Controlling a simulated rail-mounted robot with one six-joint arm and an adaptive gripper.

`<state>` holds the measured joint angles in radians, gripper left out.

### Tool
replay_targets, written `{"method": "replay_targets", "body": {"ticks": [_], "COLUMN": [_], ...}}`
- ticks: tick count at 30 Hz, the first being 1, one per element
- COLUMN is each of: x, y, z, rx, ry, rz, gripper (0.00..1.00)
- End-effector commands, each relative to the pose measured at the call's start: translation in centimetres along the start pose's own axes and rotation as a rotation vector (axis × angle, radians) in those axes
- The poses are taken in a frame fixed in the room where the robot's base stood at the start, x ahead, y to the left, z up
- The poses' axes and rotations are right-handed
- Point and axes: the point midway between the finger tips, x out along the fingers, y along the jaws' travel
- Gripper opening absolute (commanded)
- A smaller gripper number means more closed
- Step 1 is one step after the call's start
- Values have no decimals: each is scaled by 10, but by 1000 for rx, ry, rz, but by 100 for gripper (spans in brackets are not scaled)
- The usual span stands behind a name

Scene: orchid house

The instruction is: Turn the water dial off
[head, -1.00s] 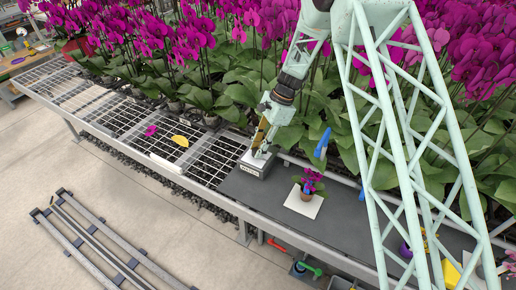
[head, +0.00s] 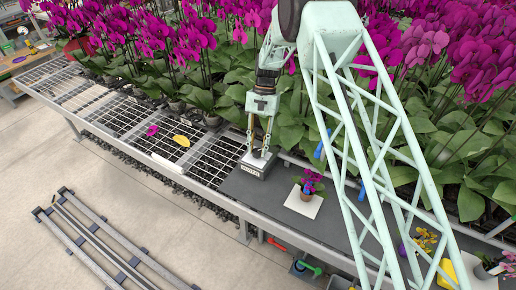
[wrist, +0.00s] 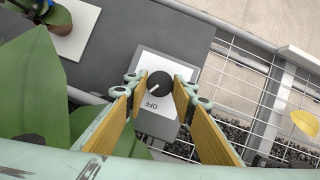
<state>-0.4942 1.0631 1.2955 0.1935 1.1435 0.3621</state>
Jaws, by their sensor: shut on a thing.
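The water dial (wrist: 159,84) is a round black knob with a white pointer line, on a pale box (wrist: 146,122) printed OFF; the line slants to the lower left, near that lettering. In the head view the box (head: 256,169) sits at the left end of the dark bench top. My gripper (head: 259,152) reaches down onto it from above. In the wrist view my gripper's yellow-lined fingers (wrist: 155,87) stand on either side of the knob and are shut on it. In the head view the knob is largely hidden by the fingers.
A small potted orchid (head: 308,189) stands on a white square (head: 295,206) right of the box. Dense orchids (head: 215,85) rise behind the bench. A yellow leaf (head: 181,140) and magenta petals (head: 151,130) lie on the wire mesh to the left.

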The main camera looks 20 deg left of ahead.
Motion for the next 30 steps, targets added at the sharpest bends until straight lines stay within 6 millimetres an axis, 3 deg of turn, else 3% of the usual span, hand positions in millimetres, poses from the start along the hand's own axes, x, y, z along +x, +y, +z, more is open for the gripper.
{"method": "replay_targets", "body": {"ticks": [15, 30], "x": [1, 1], "y": [-3, -3], "z": [1, 1], "rx": [-405, -521], "ry": [-1, 0], "rz": [168, 216], "gripper": [13, 14]}}
